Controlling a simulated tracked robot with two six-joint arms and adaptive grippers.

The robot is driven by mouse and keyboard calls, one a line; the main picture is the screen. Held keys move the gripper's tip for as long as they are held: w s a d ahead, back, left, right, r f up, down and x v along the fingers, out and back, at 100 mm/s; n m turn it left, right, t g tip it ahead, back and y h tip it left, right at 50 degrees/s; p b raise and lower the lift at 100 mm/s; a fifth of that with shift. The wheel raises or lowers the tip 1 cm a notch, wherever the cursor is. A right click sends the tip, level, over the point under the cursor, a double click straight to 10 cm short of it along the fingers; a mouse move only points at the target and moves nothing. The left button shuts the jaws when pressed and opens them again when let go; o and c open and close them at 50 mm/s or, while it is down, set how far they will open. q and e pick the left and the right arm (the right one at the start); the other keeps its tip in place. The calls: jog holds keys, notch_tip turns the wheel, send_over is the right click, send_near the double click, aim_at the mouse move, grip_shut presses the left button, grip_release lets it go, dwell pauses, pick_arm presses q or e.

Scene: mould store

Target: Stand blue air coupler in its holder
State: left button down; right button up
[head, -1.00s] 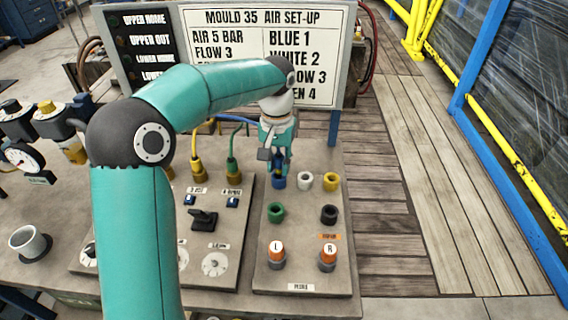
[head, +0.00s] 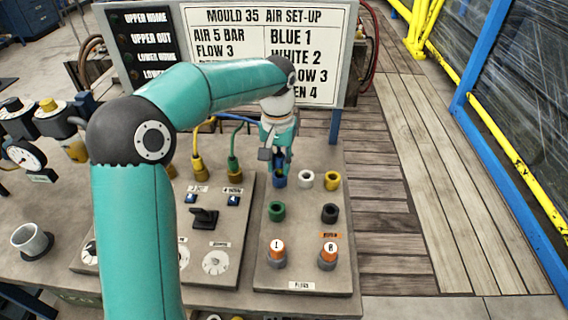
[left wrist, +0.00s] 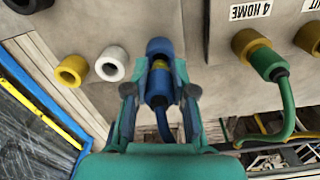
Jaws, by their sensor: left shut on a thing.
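My left gripper (head: 277,163) is shut on the blue air coupler, which shows best in the left wrist view (left wrist: 158,92) between the two fingers (left wrist: 158,88). The coupler has a blue body, a brass nose and a blue hose trailing behind. Its nose points at the blue ring-shaped holder (head: 279,181) on the panel; the holder also shows in the left wrist view (left wrist: 160,46). Some brass shows between body and holder. I cannot tell whether the nose tip is inside the holder's mouth. In the head view the fingers largely hide the coupler. My right gripper is not in view.
A white holder (head: 305,180) and a yellow one (head: 332,180) stand right of the blue holder. Yellow (head: 197,166) and green (head: 234,166) couplers with hoses stand left. A sign board (head: 265,50) stands behind.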

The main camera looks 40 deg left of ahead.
pick_arm(q)
jog(key=shift+f+b, duration=0.5)
jog(key=shift+f, duration=0.5)
dwell(0.4)
jog(key=shift+s+f, duration=0.15)
jog(key=c, duration=0.9)
grip_release()
jog(key=shift+f, duration=0.1)
jog(key=o, duration=0.5)
jog(key=shift+c, duration=0.2)
jog(key=shift+r, duration=0.25)
jog(key=shift+r+p, duration=3.35)
jog(key=shift+r, duration=0.4)
